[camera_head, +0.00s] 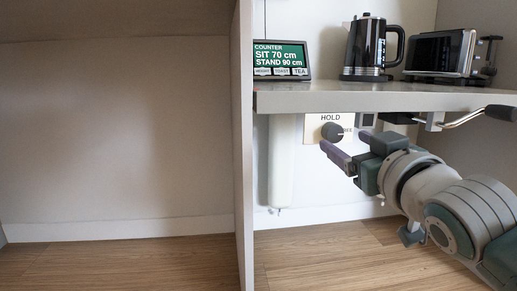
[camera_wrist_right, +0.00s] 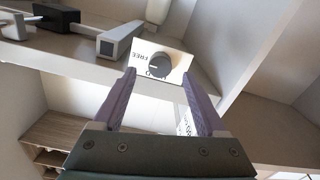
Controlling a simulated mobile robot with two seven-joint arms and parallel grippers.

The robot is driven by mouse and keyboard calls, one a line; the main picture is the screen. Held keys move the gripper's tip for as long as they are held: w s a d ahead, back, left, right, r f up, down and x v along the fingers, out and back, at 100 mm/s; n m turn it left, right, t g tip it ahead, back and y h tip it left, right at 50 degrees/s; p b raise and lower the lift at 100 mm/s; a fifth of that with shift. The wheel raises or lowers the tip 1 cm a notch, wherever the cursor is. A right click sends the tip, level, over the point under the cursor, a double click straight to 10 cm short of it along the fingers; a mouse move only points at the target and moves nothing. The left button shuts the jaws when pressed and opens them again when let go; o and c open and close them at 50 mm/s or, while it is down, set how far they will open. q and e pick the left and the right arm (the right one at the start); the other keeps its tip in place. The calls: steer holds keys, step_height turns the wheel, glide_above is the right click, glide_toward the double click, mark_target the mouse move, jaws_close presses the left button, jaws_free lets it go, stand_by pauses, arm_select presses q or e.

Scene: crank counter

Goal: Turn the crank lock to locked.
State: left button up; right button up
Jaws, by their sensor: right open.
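The crank lock is a dark round knob (camera_head: 332,131) on a pale plate (camera_head: 314,138) under the counter. HOLD is printed above it; a small light mark shows at its right side. In the right wrist view the knob (camera_wrist_right: 159,66) sits between and beyond my fingertips, with FREE and HOLD printed beside it. Its exact pointing is too small to tell. My right gripper (camera_head: 345,142) is open and empty, its purple fingers in front of and just below the plate, apart from the knob. It also shows in the right wrist view (camera_wrist_right: 158,80). My left gripper is out of view.
The crank (camera_head: 464,118) with a dark grip hangs under the counter (camera_head: 360,97) at right, near my right arm. A sign (camera_head: 281,60), a kettle (camera_head: 370,46) and a toaster (camera_head: 440,53) stand on top. A vertical panel (camera_head: 243,150) stands left; a white column (camera_head: 281,165) is beside the plate.

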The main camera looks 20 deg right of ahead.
mark_target(336, 136)
steer(key=shift+b+x, duration=0.55)
steer(key=shift+x, duration=1.05)
jaws_close()
